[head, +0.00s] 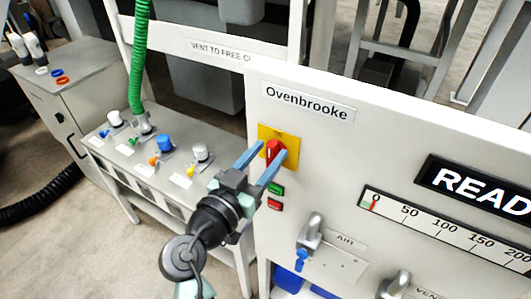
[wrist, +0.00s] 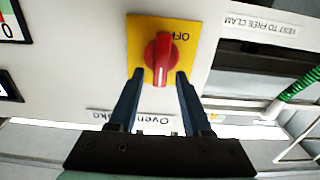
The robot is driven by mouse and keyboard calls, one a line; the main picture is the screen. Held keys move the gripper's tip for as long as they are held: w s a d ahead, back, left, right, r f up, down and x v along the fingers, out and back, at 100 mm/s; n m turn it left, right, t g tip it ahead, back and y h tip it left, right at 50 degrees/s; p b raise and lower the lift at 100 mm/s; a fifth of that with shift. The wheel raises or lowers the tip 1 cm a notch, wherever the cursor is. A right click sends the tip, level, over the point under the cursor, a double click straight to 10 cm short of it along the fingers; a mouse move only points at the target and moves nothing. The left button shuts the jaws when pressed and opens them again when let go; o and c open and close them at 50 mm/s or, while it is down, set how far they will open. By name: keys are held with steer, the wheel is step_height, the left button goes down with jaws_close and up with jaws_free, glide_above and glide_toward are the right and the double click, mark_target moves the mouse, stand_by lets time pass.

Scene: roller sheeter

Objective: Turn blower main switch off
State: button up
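The blower main switch is probably the red rotary knob (head: 275,150) on a yellow plate (head: 291,137) on the white Ovenbrooke panel. In the wrist view the knob (wrist: 159,52) stands lengthwise up the picture, with a white line along its lower part. Upside-down lettering, apparently OFF, shows at the plate's top right (wrist: 180,36). My gripper (head: 271,149) is open in front of the plate. In the wrist view its fingertips (wrist: 159,73) lie to either side of the knob's lower end, with gaps on both sides. I cannot tell how deep the fingertips reach.
Green (head: 276,189) and red (head: 274,205) push buttons sit just below the plate. An AIR lever (head: 310,235) and another lever (head: 395,284) project lower on the panel. A bench (head: 150,160) with knobs and a green hose (head: 138,60) stands at left.

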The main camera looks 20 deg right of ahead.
jaws_close()
stand_by(0.3)
steer(key=shift+w+a+f+n, duration=0.2)
steer(key=shift+w+f+n, duration=0.1)
steer(key=shift+n, duration=2.65)
steer(key=shift+w+a+f+n, duration=0.2)
steer(key=shift+f+n, duration=0.15)
steer(key=shift+n, duration=2.65)
steer(key=shift+w+a+f+n, duration=0.2)
steer(key=shift+w+f+n, duration=0.1)
steer(key=shift+n, duration=2.65)
steer(key=shift+f, duration=0.1)
steer(key=shift+o, duration=0.6)
jaws_free()
